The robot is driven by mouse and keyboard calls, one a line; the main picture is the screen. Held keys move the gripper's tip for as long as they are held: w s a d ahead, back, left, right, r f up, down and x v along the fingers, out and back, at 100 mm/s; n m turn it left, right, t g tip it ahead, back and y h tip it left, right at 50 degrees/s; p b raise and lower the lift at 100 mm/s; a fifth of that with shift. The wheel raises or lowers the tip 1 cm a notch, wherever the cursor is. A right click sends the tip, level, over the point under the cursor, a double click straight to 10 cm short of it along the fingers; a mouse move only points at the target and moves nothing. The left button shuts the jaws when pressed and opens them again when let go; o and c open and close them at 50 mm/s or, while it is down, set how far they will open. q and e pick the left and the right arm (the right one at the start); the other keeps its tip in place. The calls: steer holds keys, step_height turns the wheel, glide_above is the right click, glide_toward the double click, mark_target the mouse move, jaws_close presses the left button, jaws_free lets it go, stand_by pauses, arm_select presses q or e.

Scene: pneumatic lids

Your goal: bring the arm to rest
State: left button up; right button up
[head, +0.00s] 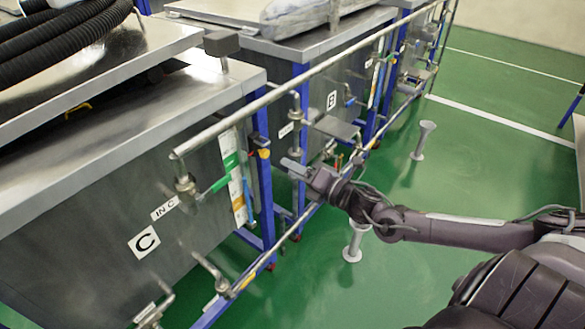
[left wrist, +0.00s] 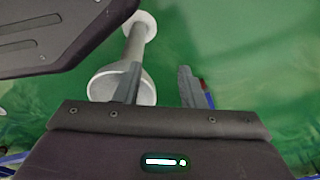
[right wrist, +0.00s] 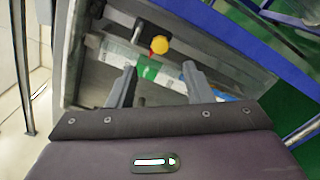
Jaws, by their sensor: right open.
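My right arm (head: 465,232) reaches in from the right in the head view, bent at the elbow. Its gripper (head: 290,166) is in front of the pipe rail, near the gap between tanks C and B. In the right wrist view the right gripper (right wrist: 158,78) is open, with nothing between its fingers. Beyond the fingers are a yellow knob (right wrist: 159,45) and a green label (right wrist: 146,69). In the left wrist view my left gripper (left wrist: 158,88) is open and empty over the green floor. The left arm does not show in the head view.
Tank C (head: 85,250) and tank B (head: 330,98) stand on the left, with a pipe rail (head: 330,62) and valves along them. Grey posts (head: 356,241) stand on the green floor. Free floor (head: 480,140) lies to the right.

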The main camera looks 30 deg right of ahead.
arm_select(q)
steer(key=shift+w+d+r, duration=0.1)
steer(key=shift+w, duration=0.15)
